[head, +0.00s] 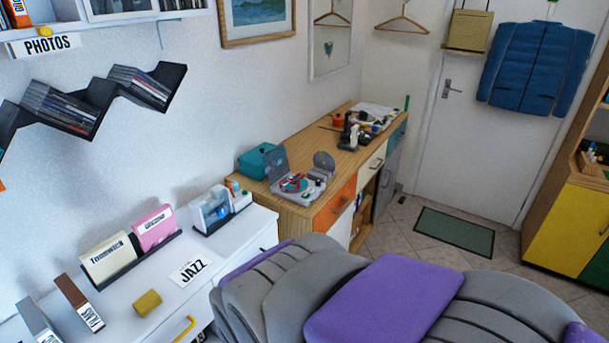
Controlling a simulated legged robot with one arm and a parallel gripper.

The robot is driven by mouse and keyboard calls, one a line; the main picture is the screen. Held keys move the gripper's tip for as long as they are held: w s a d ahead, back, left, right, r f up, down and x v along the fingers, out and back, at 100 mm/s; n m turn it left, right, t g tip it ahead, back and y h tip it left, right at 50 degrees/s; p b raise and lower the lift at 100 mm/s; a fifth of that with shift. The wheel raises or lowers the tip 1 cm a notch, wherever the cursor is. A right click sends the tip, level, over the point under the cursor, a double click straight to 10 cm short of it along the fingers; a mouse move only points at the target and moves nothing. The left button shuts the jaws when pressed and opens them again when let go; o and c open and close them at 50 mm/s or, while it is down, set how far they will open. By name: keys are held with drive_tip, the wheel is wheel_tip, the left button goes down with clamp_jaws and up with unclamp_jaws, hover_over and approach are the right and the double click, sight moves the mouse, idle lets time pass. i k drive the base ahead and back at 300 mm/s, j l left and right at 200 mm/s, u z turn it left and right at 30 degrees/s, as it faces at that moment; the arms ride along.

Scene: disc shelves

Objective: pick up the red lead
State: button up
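I cannot make out a red lead anywhere in the head view. That item is too small to identify. My gripper is not in view. The grey and purple parts across the bottom are my own body.
A zigzag disc shelf (98,93) hangs above. A green mat (455,231) lies before the door (468,150). Tiled floor shows around the mat.

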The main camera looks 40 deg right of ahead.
sight(283, 189)
drive_tip(key=z, duration=1.15)
drive_tip(key=u, duration=0.45)
drive_tip(key=i+l+u, duration=0.3)
drive_tip(key=l+u, duration=0.25)
drive_tip(key=l, duration=0.2)
drive_tip(key=i+l+u, duration=0.1)
drive_tip(key=l+u, duration=0.2)
drive_tip(key=l, duration=0.15)
drive_tip(key=l+u, duration=0.3)
drive_tip(key=l, duration=0.15)
drive_tip(key=i+l, duration=0.1)
drive_tip(key=l, duration=0.8)
drive_tip(key=i+l, duration=0.1)
drive_tip(key=l, duration=0.75)
